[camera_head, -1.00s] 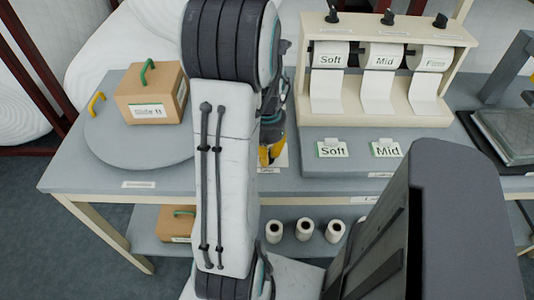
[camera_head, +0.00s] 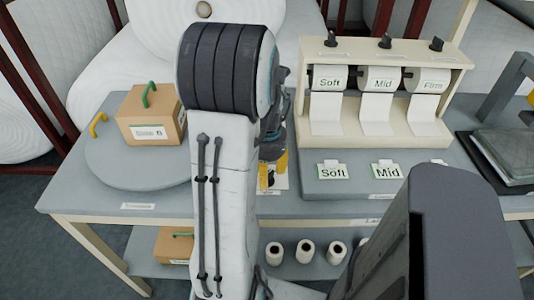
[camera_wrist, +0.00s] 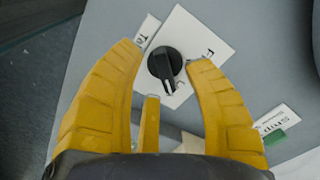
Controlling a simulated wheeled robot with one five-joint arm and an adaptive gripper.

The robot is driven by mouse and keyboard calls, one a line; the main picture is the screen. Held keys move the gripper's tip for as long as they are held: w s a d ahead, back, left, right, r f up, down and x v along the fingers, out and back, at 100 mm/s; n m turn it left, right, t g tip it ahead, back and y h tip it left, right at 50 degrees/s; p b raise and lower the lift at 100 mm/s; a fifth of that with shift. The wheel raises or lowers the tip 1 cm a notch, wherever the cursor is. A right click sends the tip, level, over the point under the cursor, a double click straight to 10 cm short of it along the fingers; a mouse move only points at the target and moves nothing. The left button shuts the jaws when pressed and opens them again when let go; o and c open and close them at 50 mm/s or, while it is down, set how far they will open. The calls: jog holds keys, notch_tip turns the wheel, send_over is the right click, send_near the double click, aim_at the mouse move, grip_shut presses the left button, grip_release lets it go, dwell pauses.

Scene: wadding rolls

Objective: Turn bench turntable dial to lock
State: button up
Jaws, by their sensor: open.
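The dial (camera_wrist: 165,64) is a round black knob with a raised grip bar and a pale pointer mark, set on a white plate (camera_wrist: 200,40) on the bench. In the wrist view, the bar points down and slightly right. Letters on the plate are partly hidden by the knob. My gripper (camera_wrist: 168,72) is open, its yellow fingers spread to the left and right of the dial. I cannot tell whether they touch it. In the head view, my gripper (camera_head: 272,172) hangs over the plate, behind my arm. The round grey turntable (camera_head: 125,178) is to its left.
A cardboard box (camera_head: 150,112) with a green handle stands on the turntable, beside a yellow handle (camera_head: 98,124). A cream dispenser (camera_head: 385,95) with three rolls stands right of my gripper. Soft (camera_head: 333,171) and Mid (camera_head: 387,171) cards lie before it. White rolls (camera_head: 305,250) sit on the lower shelf.

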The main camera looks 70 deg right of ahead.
notch_tip(320, 180, up, 10)
jog(key=shift+r, duration=0.15)
dwell(0.3)
dwell(0.8)
jog(key=a+f+n, duration=0.4)
jog(key=n, duration=0.2)
jog(key=w+a+r+n+t+p, duration=0.1)
jog(key=w+a+n, duration=0.3)
jog(key=a, duration=0.5)
jog(key=w+a+r+n+t+p, duration=0.1)
jog(key=w+a+r+n, duration=0.3)
jog(key=a+n, duration=0.3)
jog(key=w+a+r+n+t+p, duration=0.1)
jog(key=w+a+n, duration=0.4)
jog(key=a, duration=0.6)
jog(key=shift+a+r+p, duration=0.4)
jog(key=shift+r+p, duration=0.2)
jog(key=shift+r, duration=0.45)
